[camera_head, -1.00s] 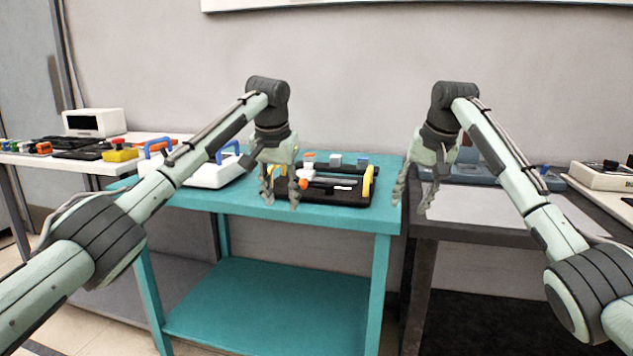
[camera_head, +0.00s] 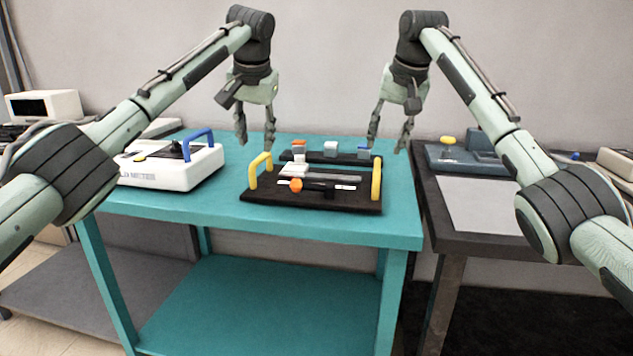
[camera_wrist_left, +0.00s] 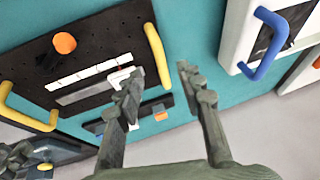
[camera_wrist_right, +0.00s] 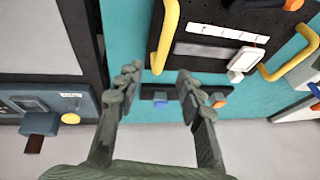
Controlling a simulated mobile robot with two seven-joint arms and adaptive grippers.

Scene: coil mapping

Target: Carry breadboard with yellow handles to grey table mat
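The black breadboard (camera_head: 330,200) with two yellow handles lies on the teal table. Its left handle (camera_head: 261,170) and right handle (camera_head: 376,178) stand upright. An orange knob and white parts sit on the board. My left gripper (camera_head: 256,142) is open and empty, above and behind the left handle; the left wrist view shows its parted fingers (camera_wrist_left: 158,75) beside that handle. My right gripper (camera_head: 388,146) is open and empty, above and behind the right handle; its fingers show in the right wrist view (camera_wrist_right: 158,80). The grey mat (camera_head: 485,205) lies on the dark table at right, partly hidden by my right arm.
A white meter with blue handles (camera_head: 185,172) stands left of the breadboard. A dark strip with small blocks (camera_head: 330,157) lies behind it. A blue-grey device (camera_head: 455,156) stands behind the mat. A gap separates the teal table (camera_head: 300,228) from the dark table (camera_head: 440,200).

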